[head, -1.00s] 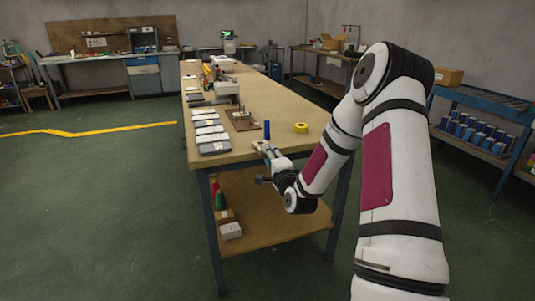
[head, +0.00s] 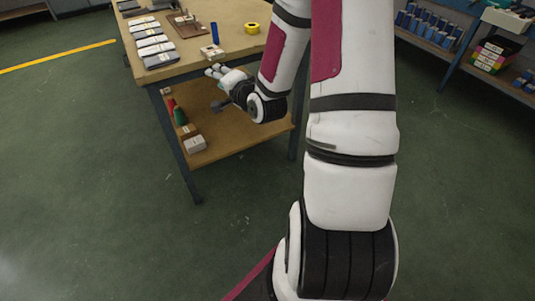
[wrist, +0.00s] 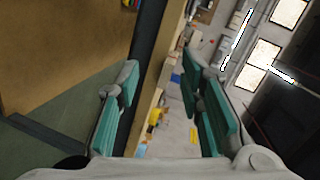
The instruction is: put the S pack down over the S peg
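My gripper (head: 214,71) is at the near edge of the wooden table (head: 237,30). In the wrist view its two teal-padded fingers (wrist: 162,105) stand wide apart with nothing between them. Several flat packs lie in a row along the table's left side, white ones (head: 151,42) and a grey one (head: 161,60) nearest. I cannot read which is S. A brown board (head: 190,27) with small upright pegs is right of the packs. The peg labels are too small to read. A small pale item (head: 211,51) with a dark mark lies just beyond my fingertips.
A blue cylinder (head: 214,33) stands on the table, with a yellow tape roll (head: 252,28) to its right. The shelf below (head: 235,128) holds a white box (head: 195,144) and red and green cones. The floor before the table is clear. Shelving stands at the right.

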